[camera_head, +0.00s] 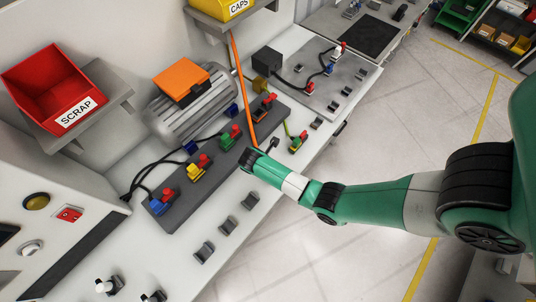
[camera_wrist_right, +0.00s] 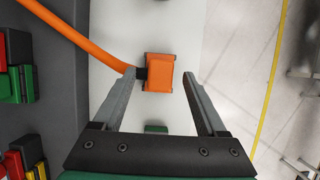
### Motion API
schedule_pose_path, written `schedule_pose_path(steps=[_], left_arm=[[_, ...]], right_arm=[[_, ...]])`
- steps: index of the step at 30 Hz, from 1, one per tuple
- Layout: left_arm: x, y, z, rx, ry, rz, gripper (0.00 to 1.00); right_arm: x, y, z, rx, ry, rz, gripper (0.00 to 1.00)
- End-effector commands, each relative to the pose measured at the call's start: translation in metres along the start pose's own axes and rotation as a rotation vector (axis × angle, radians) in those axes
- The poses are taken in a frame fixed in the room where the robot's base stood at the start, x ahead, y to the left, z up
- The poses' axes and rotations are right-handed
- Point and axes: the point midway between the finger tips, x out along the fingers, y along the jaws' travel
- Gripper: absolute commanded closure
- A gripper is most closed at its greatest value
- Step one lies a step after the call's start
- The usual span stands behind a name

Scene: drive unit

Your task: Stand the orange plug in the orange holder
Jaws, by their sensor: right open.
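The orange plug (camera_wrist_right: 160,72) lies above the pale bench strip in the right wrist view, its black end to the left beside the orange cable (camera_wrist_right: 80,38). My right gripper (camera_wrist_right: 158,85) is open, with one finger on each side of the plug and a visible gap to each. In the head view my right gripper (camera_head: 258,150) is low over the bench edge and hides the plug. My left gripper is not in view.
Green (camera_head: 230,135), yellow (camera_head: 196,170) and blue (camera_head: 160,203) holders stand along the dark rail (camera_head: 178,210). A green plug (camera_head: 298,143) stands near my right gripper. Dark rests (camera_head: 228,226) line the bench front. A motor (camera_head: 190,105) is behind the rail.

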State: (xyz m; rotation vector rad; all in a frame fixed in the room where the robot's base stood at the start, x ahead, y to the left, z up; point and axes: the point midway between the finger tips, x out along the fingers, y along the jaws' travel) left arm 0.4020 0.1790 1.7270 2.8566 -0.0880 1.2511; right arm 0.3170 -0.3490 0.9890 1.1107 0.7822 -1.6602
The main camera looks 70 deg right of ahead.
Motion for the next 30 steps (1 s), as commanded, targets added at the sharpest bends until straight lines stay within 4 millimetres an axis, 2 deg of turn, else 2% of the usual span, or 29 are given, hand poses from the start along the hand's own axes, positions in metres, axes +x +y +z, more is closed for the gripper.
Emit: schedule_pose_path(steps=[1,3,10,14,20,30], left_arm=[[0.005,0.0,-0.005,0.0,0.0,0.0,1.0],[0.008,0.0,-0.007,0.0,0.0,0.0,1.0],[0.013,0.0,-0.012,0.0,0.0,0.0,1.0],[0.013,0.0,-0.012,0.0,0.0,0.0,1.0],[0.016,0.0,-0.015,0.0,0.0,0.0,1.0],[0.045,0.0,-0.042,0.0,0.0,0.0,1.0]], right_arm=[[-0.015,0.001,0.001,-0.001,0.001,0.005,0.25],[-0.033,0.001,0.001,-0.001,0.001,0.005,0.25],[-0.079,0.001,0.001,0.0,0.0,0.004,0.25],[-0.091,0.001,0.001,0.001,0.0,0.002,0.25],[-0.095,0.0,0.002,0.001,0.0,0.0,0.25],[-0.13,0.0,0.016,0.0,0.0,0.0,0.25]])
